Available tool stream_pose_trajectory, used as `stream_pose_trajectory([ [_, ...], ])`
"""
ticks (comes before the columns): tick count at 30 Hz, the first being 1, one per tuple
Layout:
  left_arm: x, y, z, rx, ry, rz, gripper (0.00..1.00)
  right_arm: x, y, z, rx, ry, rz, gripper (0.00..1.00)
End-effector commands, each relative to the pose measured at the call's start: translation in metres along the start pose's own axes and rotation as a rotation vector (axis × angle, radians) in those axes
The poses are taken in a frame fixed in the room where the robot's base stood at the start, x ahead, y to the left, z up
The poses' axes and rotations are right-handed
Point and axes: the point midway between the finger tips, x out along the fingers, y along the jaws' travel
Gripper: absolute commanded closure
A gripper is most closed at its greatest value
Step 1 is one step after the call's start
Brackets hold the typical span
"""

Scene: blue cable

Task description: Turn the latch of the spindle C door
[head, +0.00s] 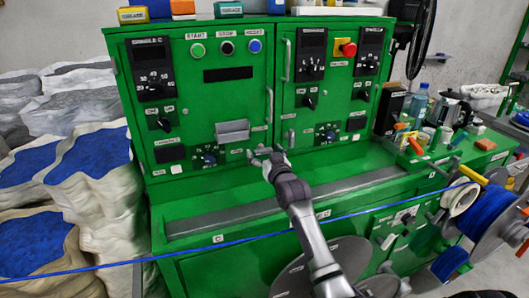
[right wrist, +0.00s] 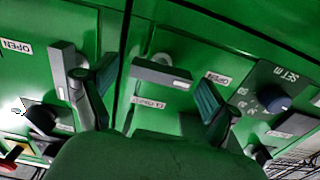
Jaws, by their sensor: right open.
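The spindle C door (head: 190,90) is the green left door of the cabinet, under a panel labelled SPINDLE C. Its latch (right wrist: 160,73) is a grey bar that lies roughly crosswise in the right wrist view, by a CLOSED label. In the head view my right gripper (head: 266,152) covers this latch at the door's lower right. In the right wrist view my right gripper (right wrist: 154,84) is open, with one finger on each side of the latch. I cannot tell whether the fingers touch it. My left gripper is not in view.
The neighbouring door's latch (right wrist: 62,75) stands upright close to one finger. A dial (right wrist: 272,95) is past the other finger. A vertical door handle (head: 269,105) is above my gripper. A blue cable (head: 225,242) runs across the front to a reel (head: 490,215).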

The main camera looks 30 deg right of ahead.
Motion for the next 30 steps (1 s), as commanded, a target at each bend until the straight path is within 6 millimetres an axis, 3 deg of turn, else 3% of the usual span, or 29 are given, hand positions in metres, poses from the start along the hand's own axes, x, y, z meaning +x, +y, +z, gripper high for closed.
stream_pose_trajectory([
  [2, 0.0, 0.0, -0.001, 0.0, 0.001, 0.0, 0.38, 0.0, 0.0, 0.0, 0.0, 0.0, 0.0, 0.18],
  [12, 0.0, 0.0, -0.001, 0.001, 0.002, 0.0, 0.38, 0.0, 0.0, 0.0, 0.0, -0.001, 0.0, 0.73],
  [23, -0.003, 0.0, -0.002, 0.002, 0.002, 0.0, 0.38, 0.0, 0.0, 0.0, 0.065, -0.002, 0.0, 0.72],
  [30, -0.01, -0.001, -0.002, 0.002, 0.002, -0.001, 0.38, 0.0, 0.001, 0.0, 0.23, -0.003, 0.0, 0.72],
])
